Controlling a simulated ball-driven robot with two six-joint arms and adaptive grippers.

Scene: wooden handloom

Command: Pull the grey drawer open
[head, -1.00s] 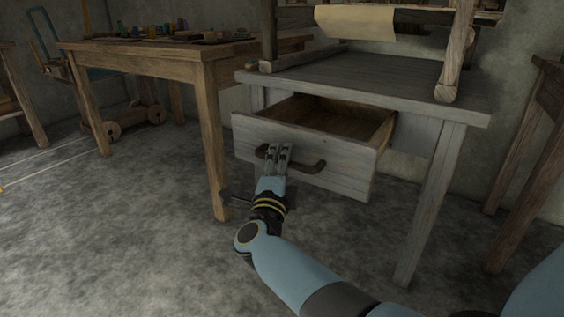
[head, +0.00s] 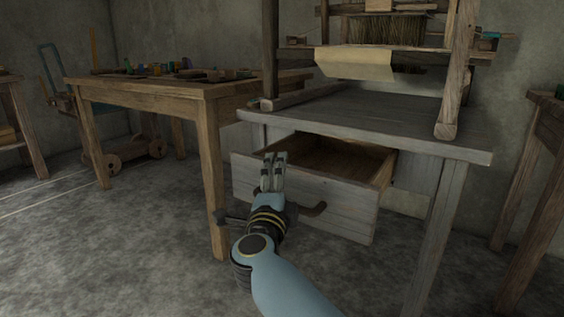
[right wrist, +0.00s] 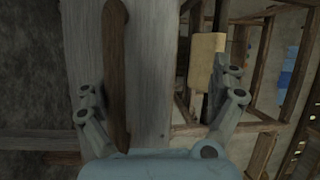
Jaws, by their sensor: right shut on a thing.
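The grey drawer (head: 346,207) stands partly pulled out under the grey loom table (head: 400,127), its wooden inside showing from above. In the right wrist view the handle (right wrist: 117,75) runs between the two fingers, nearer the left one. My left gripper is not in view.
A wooden table (head: 190,90) with small coloured items stands to the left, its near leg (head: 212,170) close to my right gripper. The loom (head: 455,70) stands on the grey table. Another wooden table (head: 535,165) is at the right. The floor in front is clear.

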